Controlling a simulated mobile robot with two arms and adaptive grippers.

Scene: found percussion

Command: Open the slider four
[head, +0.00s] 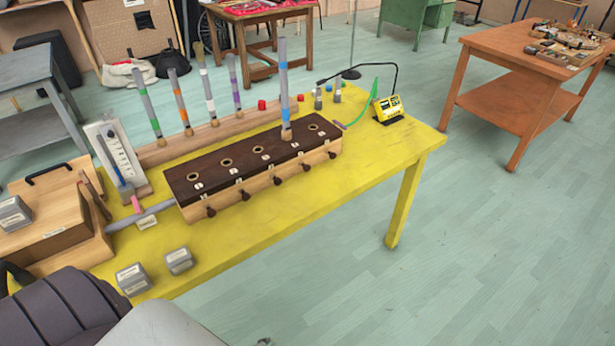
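A long wooden chest with a dark top (255,157) stands on the yellow table (300,215). Its top has a row of round holes with small white labels, too small to read. Several dark slider knobs stick out of its front. Counted from the left, the fourth knob (305,168) is right of the middle. A grey pipe with a blue band (285,95) stands upright on the chest behind that knob. How far each slider is pulled out is hard to tell.
A rack (215,132) with several banded pipes stands behind the chest. A white gauge board (118,155), a wooden bellows box (45,225) and grey weights (133,279) are to the left. A yellow tuner (389,108) is at the right.

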